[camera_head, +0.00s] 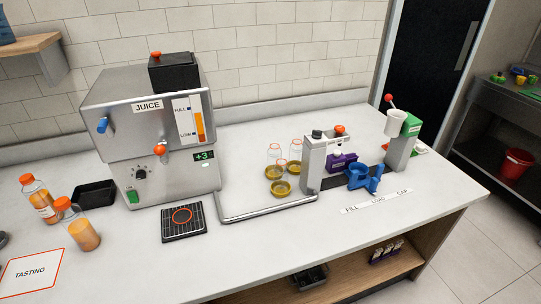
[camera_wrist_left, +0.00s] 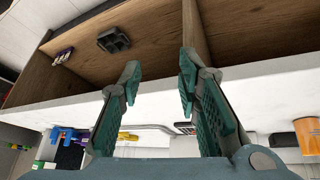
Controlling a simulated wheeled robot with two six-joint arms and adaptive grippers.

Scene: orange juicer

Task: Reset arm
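My left gripper (camera_wrist_left: 159,80) shows in the left wrist view with its two green-padded fingers apart and nothing between them. It points at the counter's front edge and the shelf below, and that view is upside down. Neither gripper shows in the head view. My right gripper is in no view. The juice machine (camera_head: 155,140) stands at the back left of the white counter with a drip tray (camera_head: 184,222) in front.
Two orange-capped juice bottles (camera_head: 83,232) stand at the left, near a black tray (camera_head: 95,194) and a tasting mat (camera_head: 32,273). The counter's front middle is clear.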

